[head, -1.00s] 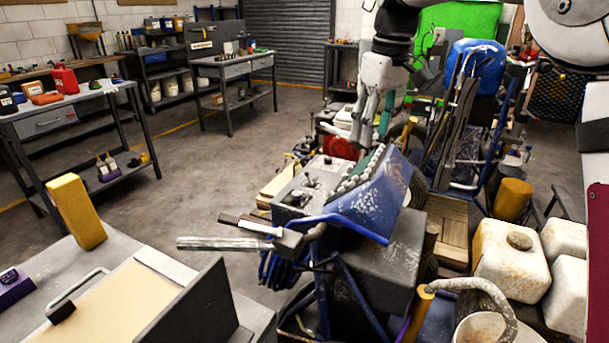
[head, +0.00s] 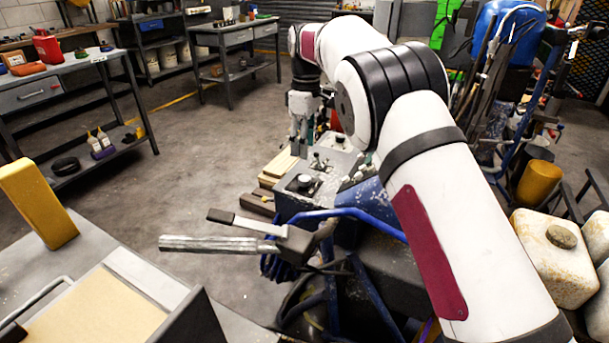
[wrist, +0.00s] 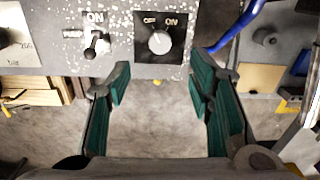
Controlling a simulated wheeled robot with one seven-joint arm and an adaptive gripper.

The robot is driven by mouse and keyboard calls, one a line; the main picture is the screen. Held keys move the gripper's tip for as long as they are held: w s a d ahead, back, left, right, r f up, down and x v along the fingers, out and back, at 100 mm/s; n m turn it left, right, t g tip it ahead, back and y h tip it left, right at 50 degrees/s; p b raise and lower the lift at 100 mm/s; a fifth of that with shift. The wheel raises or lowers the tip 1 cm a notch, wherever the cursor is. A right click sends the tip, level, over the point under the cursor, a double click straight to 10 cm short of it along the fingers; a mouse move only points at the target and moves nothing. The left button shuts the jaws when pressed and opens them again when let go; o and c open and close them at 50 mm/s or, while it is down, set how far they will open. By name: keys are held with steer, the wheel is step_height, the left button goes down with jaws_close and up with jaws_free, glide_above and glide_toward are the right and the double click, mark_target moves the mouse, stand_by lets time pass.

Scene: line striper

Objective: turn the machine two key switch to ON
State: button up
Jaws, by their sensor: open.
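The key switch (wrist: 160,42) is a light round knob on a black square plate marked OFF and ON, at the top middle of the wrist view. Its exact pointing direction is unclear. In the head view my gripper (head: 298,140) hangs beyond the panel's left edge.
A toggle switch (wrist: 97,43) marked ON sits left of the key switch. A plate marked 200 bar (wrist: 14,40) is further left. A handle lever (head: 222,244) juts left.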

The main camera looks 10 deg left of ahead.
mark_target(305, 178)
step_height(305, 178, down, 10)
steer(key=shift+s+b, duration=0.15)
steer(key=shift+b, duration=0.3)
jaws_close()
